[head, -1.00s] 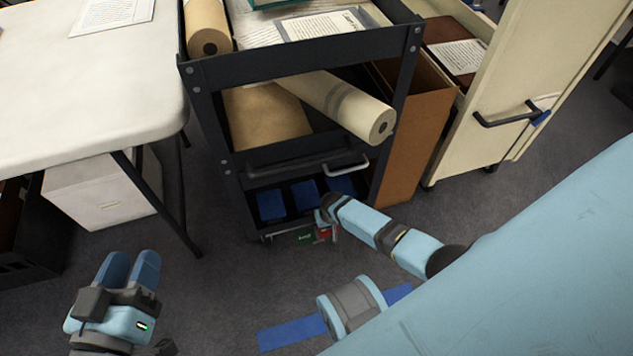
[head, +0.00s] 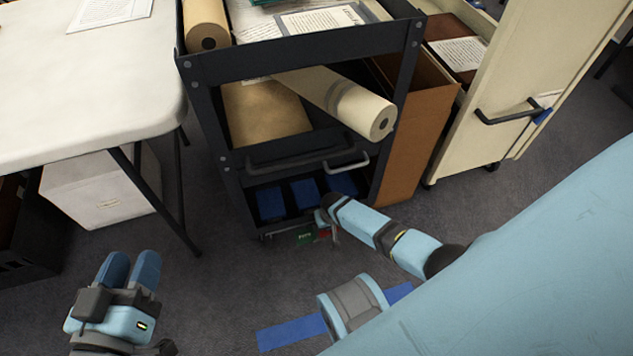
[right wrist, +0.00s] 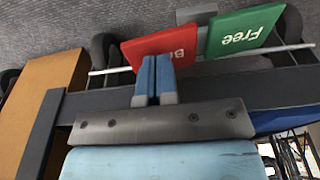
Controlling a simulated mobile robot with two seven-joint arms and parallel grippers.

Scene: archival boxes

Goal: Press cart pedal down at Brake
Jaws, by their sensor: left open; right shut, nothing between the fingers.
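The black cart (head: 300,66) stands in the middle of the head view. Low at its front are a green pedal (head: 304,239) and a red pedal (head: 324,235). In the right wrist view the green pedal (right wrist: 240,30) reads "Free". The red pedal (right wrist: 160,46) shows "B" and part of another letter; my fingers hide the rest. My right gripper (right wrist: 154,62) is shut and empty, its fingertips over the red pedal's edge. I cannot tell if they touch it. My left gripper (head: 131,264) is open and empty above the floor at lower left, away from the cart.
A white table (head: 80,90) is at left, with a white box (head: 100,187) under it. Paper rolls (head: 345,104) lie on the cart, one sticking out. A brown folder box (head: 418,130) and a cream cart (head: 500,100) stand to the right. Blue floor tape (head: 290,333) lies in front.

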